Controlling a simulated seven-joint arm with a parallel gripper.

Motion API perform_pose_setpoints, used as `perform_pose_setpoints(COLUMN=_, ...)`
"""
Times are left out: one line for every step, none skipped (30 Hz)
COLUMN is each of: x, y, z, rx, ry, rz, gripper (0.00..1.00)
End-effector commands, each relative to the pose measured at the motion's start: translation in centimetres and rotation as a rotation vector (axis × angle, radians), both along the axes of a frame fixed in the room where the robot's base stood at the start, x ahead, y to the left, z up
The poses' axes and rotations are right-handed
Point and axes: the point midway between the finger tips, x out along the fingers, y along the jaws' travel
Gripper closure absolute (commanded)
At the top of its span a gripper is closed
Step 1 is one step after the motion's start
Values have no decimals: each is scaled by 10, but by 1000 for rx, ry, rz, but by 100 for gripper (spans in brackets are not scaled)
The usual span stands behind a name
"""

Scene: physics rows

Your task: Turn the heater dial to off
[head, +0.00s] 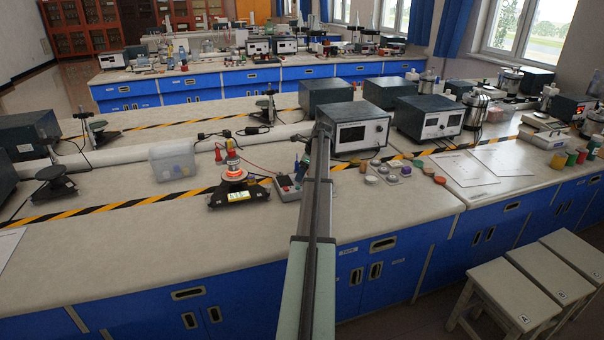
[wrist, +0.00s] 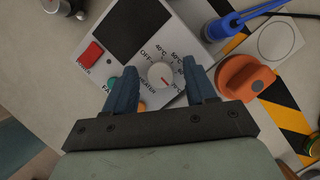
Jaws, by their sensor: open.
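The heater dial (wrist: 158,76) is a round pale knob on a light grey control panel (wrist: 195,22) in the wrist view. A red mark on it points to the lower right, away from the OFF label at its upper left; temperature labels run along its top and right. My gripper (wrist: 159,65) is open, its two blue-grey fingers on the left and right of the dial. I cannot tell whether they touch it. The control box (head: 286,188) also shows in the head view, beside my arm; the dial cannot be made out there.
An orange knob-like object (wrist: 245,77) lies right of the right finger. In the head view a glowing burner (head: 234,174) stands left of the box.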

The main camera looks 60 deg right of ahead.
Motion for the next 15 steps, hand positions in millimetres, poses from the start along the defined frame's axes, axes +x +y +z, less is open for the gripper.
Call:
perform_pose_setpoints(x=0, y=0, z=-1, rx=0, ry=0, rz=0, gripper=44)
perform_pose_setpoints(x=0, y=0, z=-1, rx=0, ry=0, rz=0, gripper=44)
perform_pose_setpoints(x=1, y=0, z=-1, rx=0, ry=0, rz=0, gripper=44)
perform_pose_setpoints(x=0, y=0, z=-1, rx=0, ry=0, rz=0, gripper=44)
perform_pose_setpoints(x=1, y=0, z=-1, rx=0, ry=0, rz=0, gripper=44)
perform_pose_setpoints(x=1, y=0, z=-1, rx=0, ry=0, rz=0, gripper=44)
perform_pose_setpoints(x=0, y=0, z=-1, rx=0, ry=0, rz=0, gripper=44)
perform_pose_setpoints(x=0, y=0, z=-1, rx=0, ry=0, rz=0, gripper=44)
perform_pose_setpoints(x=0, y=0, z=-1, rx=0, ry=0, rz=0, gripper=48)
perform_pose_setpoints(x=0, y=0, z=-1, rx=0, ry=0, rz=0, gripper=51)
perform_pose_setpoints(x=0, y=0, z=-1, rx=0, ry=0, rz=0, gripper=54)
perform_pose_setpoints(x=0, y=0, z=-1, rx=0, ry=0, rz=0, gripper=58)
perform_pose_setpoints(x=0, y=0, z=-1, rx=0, ry=0, rz=0, gripper=61)
perform_pose_setpoints(x=0, y=0, z=-1, rx=0, ry=0, rz=0, gripper=64)
perform_pose_setpoints(x=0, y=0, z=-1, rx=0, ry=0, rz=0, gripper=67)
